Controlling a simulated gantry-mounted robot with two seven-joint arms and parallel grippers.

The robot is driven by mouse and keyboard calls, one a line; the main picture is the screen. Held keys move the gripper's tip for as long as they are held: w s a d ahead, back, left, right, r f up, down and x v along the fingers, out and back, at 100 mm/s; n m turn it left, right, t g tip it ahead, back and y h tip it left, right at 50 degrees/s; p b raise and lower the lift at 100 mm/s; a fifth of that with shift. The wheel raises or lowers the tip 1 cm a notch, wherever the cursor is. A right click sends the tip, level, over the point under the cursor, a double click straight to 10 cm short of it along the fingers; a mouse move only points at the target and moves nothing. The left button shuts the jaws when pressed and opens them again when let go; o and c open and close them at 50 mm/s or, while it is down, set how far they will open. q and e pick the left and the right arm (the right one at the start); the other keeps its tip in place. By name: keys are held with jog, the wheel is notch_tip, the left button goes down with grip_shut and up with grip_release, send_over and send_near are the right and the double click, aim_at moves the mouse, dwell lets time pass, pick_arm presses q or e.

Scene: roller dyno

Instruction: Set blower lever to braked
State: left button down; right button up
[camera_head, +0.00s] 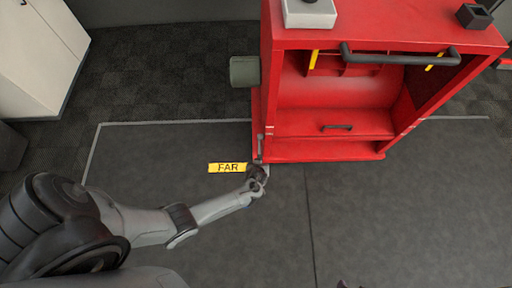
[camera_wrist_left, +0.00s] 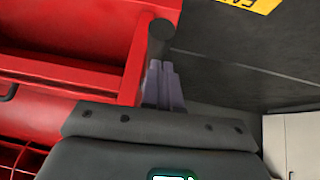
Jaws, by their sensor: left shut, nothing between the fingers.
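A red cart (camera_head: 330,122) stands on the dark mat, and a thin grey lever-like bar (camera_head: 260,146) shows at its left front edge. I cannot tell its setting. My left gripper (camera_head: 257,172) is at the lower end of this bar, by the cart's front left corner. In the left wrist view, the left gripper's fingers (camera_wrist_left: 162,84) are shut and empty. A dark round-ended bar (camera_wrist_left: 160,36), perhaps the lever's grip, appears just beyond the fingertips beside the red frame (camera_wrist_left: 133,70). Whether they touch is unclear.
A yellow FAR label (camera_head: 228,168) lies on the mat left of my left gripper. A black handle (camera_head: 400,57) spans the cart's upper front. The mat (camera_head: 400,220) is clear in front.

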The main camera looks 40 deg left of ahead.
pick_arm(q)
jog(key=p+v, duration=1.4)
jog(key=v, duration=0.9)
jog(key=shift+a, duration=0.2)
jog(key=shift+s+r, duration=0.1)
jog(key=shift+r, duration=0.05)
